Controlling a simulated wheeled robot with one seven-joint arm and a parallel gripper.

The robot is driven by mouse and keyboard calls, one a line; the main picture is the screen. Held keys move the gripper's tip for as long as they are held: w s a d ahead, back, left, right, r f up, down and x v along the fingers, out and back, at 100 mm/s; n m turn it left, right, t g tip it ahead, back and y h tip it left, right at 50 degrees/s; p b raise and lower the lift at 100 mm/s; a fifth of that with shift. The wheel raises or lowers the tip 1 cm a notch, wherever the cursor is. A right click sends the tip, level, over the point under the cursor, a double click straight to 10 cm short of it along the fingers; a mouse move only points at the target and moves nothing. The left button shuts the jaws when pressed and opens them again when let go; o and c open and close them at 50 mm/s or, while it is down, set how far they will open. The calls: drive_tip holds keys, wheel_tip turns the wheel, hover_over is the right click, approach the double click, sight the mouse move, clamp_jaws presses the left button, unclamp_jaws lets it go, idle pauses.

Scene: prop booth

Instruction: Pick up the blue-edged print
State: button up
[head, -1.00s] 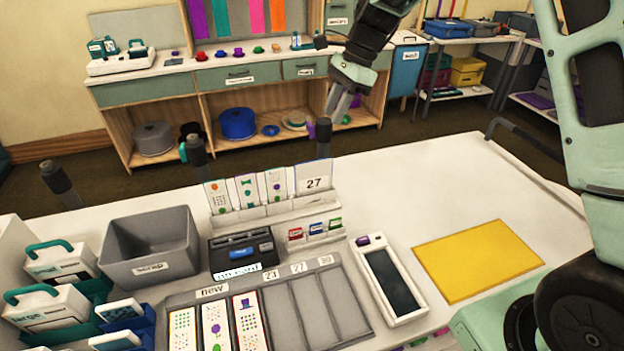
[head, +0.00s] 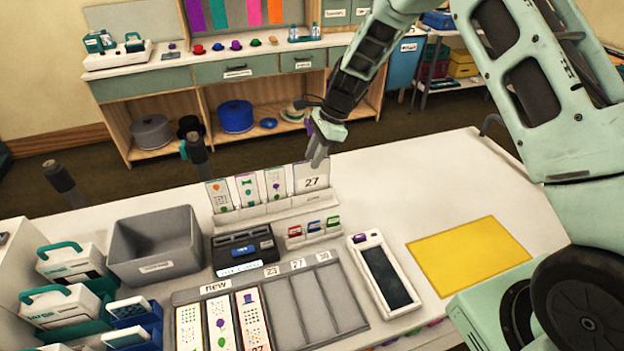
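Several upright prints stand in a white rack (head: 275,208) at the back of the white table. The rightmost one, marked 27 (head: 311,183), has a thin, pale bluish-looking edge, too faint to be sure of. To its left stand patterned prints with a green-edged one (head: 276,184), a purple-edged one (head: 247,190) and another at the far left (head: 219,196). My gripper (head: 318,160) points down at the top edge of the 27 print and overlaps it in the picture. I cannot tell whether it touches the print or how far its fingers are apart.
In front of the rack are a grey bin (head: 155,245), a black card box (head: 243,247), small coloured tags (head: 314,228) and a slotted tray (head: 300,310) holding several prints. A white tablet (head: 384,275) and yellow mat (head: 468,256) lie right. The table's back right is clear.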

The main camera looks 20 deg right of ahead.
sight(312, 182)
drive_tip(key=p+x, duration=0.1)
drive_tip(key=x, duration=0.3)
drive_tip(key=shift+f+p, duration=0.2)
drive_tip(key=shift+p, duration=0.1)
drive_tip(key=shift+d+f, duration=0.1)
drive_tip(key=shift+f, duration=0.15)
idle(0.4)
clamp_jaws()
